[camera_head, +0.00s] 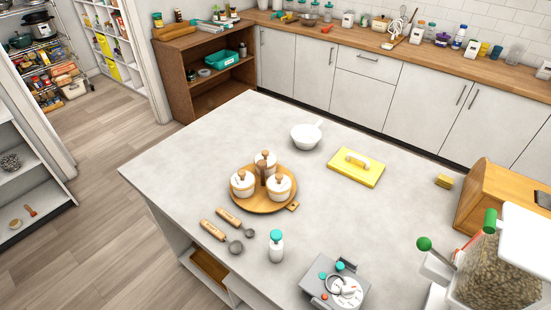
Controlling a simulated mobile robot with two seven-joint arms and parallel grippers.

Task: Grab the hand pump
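I cannot make out for certain which thing is the hand pump. A white bottle with a teal top (276,247) stands upright near the front edge of the grey island counter (180,165); it may be a pump bottle, but its top is too small to tell. The wire rack (18,60) stands at the far upper left, with pots, jars and packets on its shelves. Nothing there shows clearly as a pump. Neither of my grippers is in view.
On the island are a round wooden tray (250,208) with lidded canisters, a white bowl (305,137), a yellow board (356,168), a grey device (335,285) and a grain dispenser (497,270). Wooden floor (100,220) is clear between island and shelves.

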